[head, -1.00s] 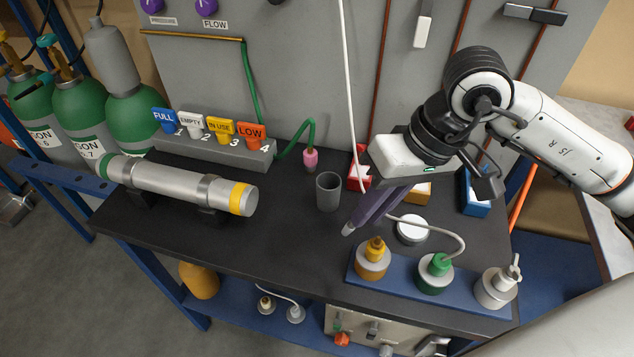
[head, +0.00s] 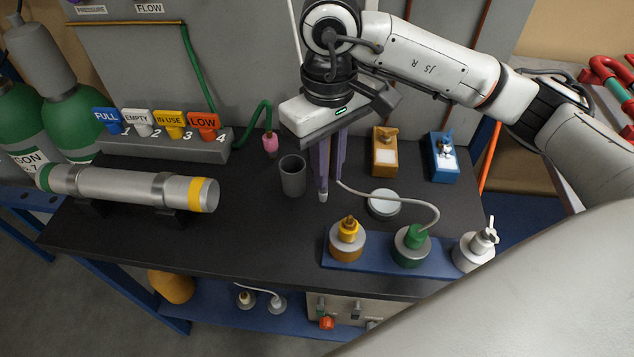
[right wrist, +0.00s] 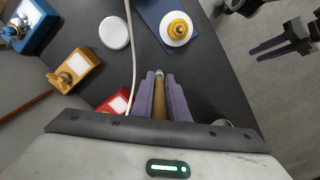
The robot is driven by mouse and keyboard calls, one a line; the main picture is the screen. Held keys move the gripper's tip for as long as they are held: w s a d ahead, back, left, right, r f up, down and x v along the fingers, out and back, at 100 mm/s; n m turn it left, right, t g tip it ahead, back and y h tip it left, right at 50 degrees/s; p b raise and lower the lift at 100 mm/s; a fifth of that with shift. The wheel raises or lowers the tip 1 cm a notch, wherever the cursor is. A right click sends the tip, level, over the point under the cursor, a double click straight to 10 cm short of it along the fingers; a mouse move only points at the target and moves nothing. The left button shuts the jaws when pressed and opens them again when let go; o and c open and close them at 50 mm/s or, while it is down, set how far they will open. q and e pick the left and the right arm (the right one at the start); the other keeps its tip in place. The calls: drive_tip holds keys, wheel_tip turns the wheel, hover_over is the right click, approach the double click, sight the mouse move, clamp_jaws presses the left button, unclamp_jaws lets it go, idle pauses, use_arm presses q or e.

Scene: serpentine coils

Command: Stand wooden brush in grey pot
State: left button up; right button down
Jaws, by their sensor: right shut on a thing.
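The grey pot (head: 292,180) stands upright on the dark bench in the head view, its open top facing up. My right gripper (head: 325,190) points down just right of the pot, apart from it in the picture. In the right wrist view it is shut on the wooden brush (right wrist: 160,103), whose brown shaft lies between the purple fingers. A pale tip shows at the finger ends; the palm hides the brush's other end. My left gripper (right wrist: 272,49) hangs at the upper right of the right wrist view, too small to judge its jaws.
A white round lid (head: 383,204) and a hose lie right of the gripper. A blue tray (head: 385,256) with capped fittings is at the front. A steel cylinder (head: 130,187) lies left; orange (head: 384,155) and blue (head: 443,160) blocks stand behind.

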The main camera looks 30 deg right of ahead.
drive_tip(key=shift+f, duration=2.2)
drive_tip(key=shift+f, duration=0.15)
drive_tip(key=c, duration=1.7)
unclamp_jaws()
